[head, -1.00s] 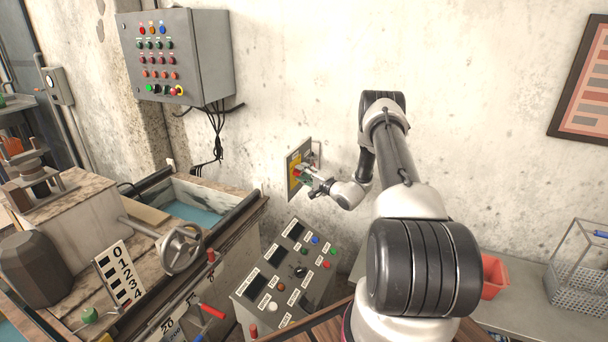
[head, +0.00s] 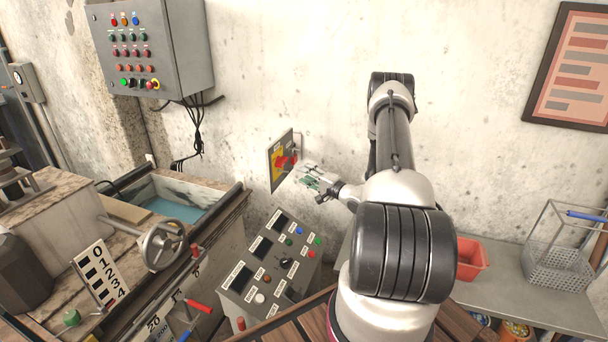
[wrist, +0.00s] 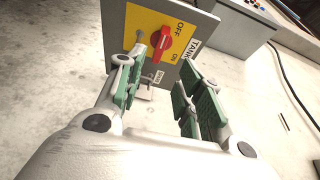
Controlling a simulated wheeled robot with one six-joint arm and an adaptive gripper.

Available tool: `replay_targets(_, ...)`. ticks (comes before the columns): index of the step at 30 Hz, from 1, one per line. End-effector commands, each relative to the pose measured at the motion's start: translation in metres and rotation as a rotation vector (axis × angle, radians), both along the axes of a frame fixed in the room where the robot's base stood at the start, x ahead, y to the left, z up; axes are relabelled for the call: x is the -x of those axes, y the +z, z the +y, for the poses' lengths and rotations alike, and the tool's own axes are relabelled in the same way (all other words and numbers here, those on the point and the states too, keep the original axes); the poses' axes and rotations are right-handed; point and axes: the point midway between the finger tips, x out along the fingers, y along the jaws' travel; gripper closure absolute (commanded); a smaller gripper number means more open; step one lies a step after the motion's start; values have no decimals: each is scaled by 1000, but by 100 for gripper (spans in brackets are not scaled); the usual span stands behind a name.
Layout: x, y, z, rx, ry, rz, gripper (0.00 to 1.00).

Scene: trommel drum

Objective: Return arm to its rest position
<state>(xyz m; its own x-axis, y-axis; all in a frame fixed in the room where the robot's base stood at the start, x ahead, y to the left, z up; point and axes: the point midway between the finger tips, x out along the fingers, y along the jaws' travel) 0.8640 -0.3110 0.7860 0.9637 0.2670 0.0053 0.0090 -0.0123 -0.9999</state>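My gripper (head: 312,180) is in front of the wall, just right of a grey switch plate (head: 276,172) with a yellow label and a red rotary knob (head: 286,162). In the wrist view my gripper (wrist: 158,92) has its two green-padded fingers spread apart with nothing between them. The red knob (wrist: 164,43) shows beyond the fingertips, apart from them, with OFF and ON marked on the yellow label. My arm reaches forward from the lower right of the head view, bent at the elbow.
A sloped control console (head: 268,268) stands below my gripper. A grey button box (head: 182,40) hangs on the wall at upper left. A handwheel (head: 163,246) is at left. A red bin (head: 470,258) and wire basket (head: 558,268) sit on the right bench.

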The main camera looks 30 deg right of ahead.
Motion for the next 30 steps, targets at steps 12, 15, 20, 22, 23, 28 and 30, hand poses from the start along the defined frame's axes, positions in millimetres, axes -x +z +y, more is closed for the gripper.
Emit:
replay_targets(12, 0, 0, 0, -4, 0, 1, 63)
replay_targets(15, 0, -1, 0, -58, -1, 21, 63)
replay_targets(20, 27, -26, 31, -247, 117, 193, 63)
replay_targets(22, 50, -40, 53, -318, 189, 291, 63)
replay_targets(23, 61, -44, 63, -346, 222, 334, 63)
replay_targets(28, 128, -24, 108, -410, 438, 592, 63)
replay_targets(30, 154, -6, 124, -393, 526, 696, 63)
